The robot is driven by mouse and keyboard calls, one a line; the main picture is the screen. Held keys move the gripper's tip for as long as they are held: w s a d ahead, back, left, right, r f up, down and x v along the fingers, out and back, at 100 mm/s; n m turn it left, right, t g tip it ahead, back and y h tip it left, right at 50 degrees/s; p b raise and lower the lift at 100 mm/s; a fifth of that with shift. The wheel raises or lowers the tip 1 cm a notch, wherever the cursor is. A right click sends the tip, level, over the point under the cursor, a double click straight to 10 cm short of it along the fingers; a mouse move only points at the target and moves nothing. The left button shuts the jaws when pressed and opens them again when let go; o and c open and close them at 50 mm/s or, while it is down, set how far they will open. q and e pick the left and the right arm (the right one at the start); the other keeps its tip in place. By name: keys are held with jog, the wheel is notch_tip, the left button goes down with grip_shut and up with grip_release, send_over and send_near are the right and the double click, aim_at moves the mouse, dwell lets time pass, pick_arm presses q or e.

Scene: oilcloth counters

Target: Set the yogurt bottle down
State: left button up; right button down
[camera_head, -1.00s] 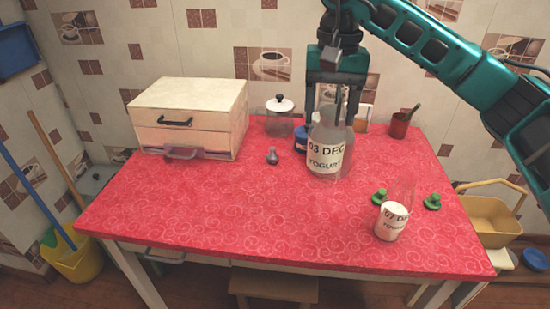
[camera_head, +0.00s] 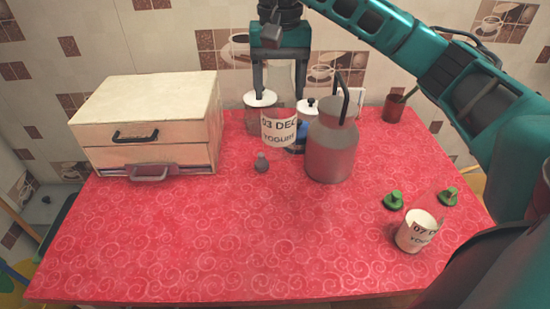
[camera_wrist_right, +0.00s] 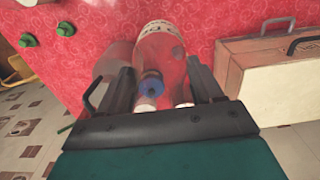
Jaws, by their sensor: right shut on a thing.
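The yogurt bottle (camera_head: 280,129), clear with a white "03 DEC" label, is between the fingers of my right gripper (camera_head: 279,92). The gripper is shut on its upper part, and the bottle hangs roughly upright over the back middle of the red table (camera_head: 200,235). I cannot tell how far its base is from the cloth. In the right wrist view the bottle (camera_wrist_right: 165,60) lies between the two dark fingers (camera_wrist_right: 163,90). My left gripper is not in view.
A metal can (camera_head: 330,150) stands just right of the held bottle. A white-lidded jar (camera_head: 260,99) and a blue jar (camera_head: 301,138) are behind. The front middle is clear.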

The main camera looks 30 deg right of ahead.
aim_at(278, 151)
notch_tip(278, 151, down, 16)
jog(key=shift+f+b, duration=0.1)
jog(key=shift+b, duration=0.35)
jog(key=shift+f, duration=0.1)
jog(key=shift+c, duration=0.8)
grip_release()
